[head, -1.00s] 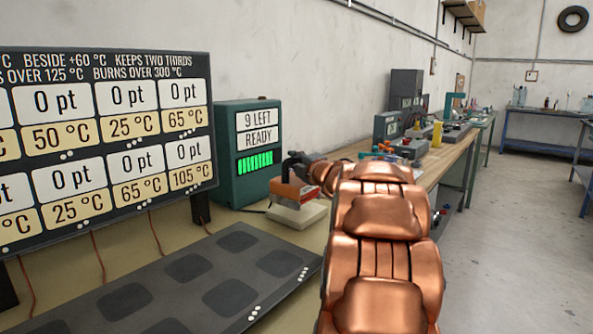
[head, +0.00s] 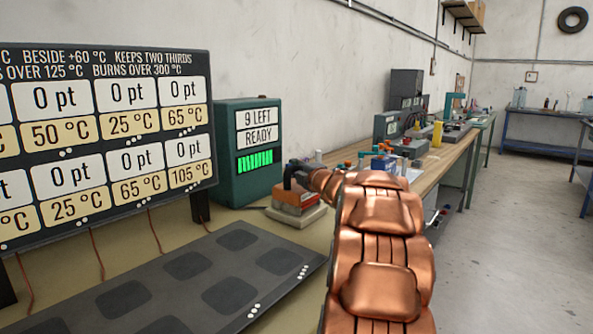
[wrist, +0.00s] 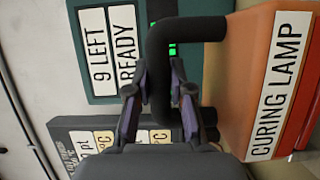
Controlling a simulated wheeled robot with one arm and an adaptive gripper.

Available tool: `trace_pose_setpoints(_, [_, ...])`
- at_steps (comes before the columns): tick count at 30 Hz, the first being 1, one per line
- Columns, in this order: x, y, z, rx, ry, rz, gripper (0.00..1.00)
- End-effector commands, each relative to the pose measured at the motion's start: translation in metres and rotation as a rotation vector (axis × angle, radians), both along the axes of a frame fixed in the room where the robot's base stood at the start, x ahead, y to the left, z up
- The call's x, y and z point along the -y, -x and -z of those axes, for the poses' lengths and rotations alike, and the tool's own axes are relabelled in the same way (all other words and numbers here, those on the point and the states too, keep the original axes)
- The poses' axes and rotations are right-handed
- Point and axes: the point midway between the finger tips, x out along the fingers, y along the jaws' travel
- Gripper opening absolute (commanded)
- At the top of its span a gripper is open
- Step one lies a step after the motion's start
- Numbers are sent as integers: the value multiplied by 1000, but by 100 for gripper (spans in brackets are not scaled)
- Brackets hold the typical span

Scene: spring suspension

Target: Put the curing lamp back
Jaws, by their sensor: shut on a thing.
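The curing lamp (head: 296,199) is an orange box with a dark handle, in the middle of the head view. In the wrist view the lamp (wrist: 238,85) fills the right side, its label reading CURING LAMP. My gripper (wrist: 160,95) is shut on the lamp's black handle. In the head view the gripper (head: 292,172) is small and dark above the lamp. The lamp is low over a pale flat stand (head: 305,218), beside the green box. I cannot tell whether its underside touches the stand.
The green box (head: 229,180) shows 9 LEFT and READY. A dark mat with pads (head: 160,285) lies in front. A display board (head: 105,135) stands at left with point and temperature tiles. A cluttered workbench (head: 450,160) runs back at right.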

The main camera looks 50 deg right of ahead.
Motion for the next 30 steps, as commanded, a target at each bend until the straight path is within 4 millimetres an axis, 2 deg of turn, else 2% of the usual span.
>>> trace_pose_setpoints(6, [0,0,2,3,1,0,0])
trace_pose_setpoints(7, [0,0,2,2,2,0,23])
trace_pose_setpoints(14, [0,0,2,1,0,0,46])
trace_pose_setpoints(25, [0,0,-2,1,0,0,46])
trace_pose_setpoints(30, [-4,16,-2,1,0,2,46])
